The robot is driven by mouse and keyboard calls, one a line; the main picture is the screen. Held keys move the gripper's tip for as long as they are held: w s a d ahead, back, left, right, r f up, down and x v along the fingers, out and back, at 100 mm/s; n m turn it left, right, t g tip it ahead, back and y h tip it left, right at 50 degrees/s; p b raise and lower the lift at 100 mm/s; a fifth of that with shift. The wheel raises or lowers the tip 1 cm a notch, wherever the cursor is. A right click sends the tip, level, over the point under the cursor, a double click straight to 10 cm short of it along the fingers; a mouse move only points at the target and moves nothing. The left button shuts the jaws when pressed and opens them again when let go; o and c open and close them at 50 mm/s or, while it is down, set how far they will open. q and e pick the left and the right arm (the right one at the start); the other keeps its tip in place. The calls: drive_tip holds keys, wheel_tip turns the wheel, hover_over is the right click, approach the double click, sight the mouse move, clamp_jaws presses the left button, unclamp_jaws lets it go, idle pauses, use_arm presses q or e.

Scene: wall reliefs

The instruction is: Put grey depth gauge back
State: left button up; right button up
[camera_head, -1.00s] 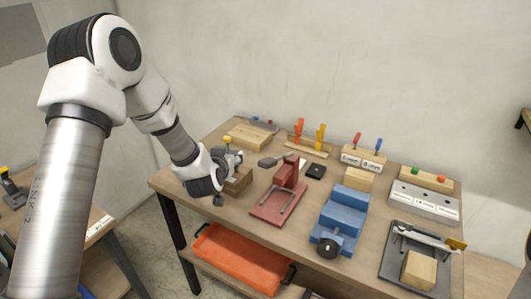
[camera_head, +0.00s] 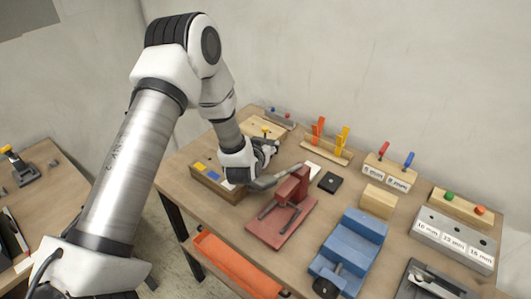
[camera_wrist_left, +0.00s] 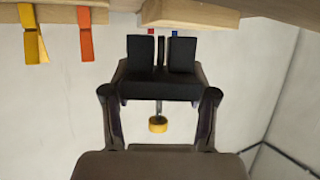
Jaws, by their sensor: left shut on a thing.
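My left gripper (camera_head: 270,149) is shut on a small grey piece with a yellow knob, which I take to be the grey depth gauge (camera_head: 265,130). In the left wrist view a thin dark piece stands between the finger pads, and the yellow knob (camera_wrist_left: 158,125) shows below them. The gripper is above the back left part of the table, behind and right of a brown box (camera_head: 212,187) with yellow, blue and white patches. A pale wooden block (camera_head: 252,126) lies just behind the gripper, partly hidden. My right gripper is not in view.
A red fixture (camera_head: 266,226) with a grey lever stands close right of the gripper. A blue vise (camera_head: 350,247), a black pad (camera_head: 330,182) and a rack with orange and yellow clips (camera_head: 325,148) stand beyond. An orange tray (camera_head: 228,263) is below the table.

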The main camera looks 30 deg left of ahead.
use_arm(q)
wheel_tip(320, 180, down, 4)
drive_tip(key=shift+w+r, duration=0.1)
drive_tip(key=shift+r, duration=0.25)
drive_tip(key=shift+f+b, duration=0.4)
drive_tip(key=shift+f, duration=0.3)
drive_tip(key=shift+r, duration=0.1)
drive_tip(key=o, duration=1.4)
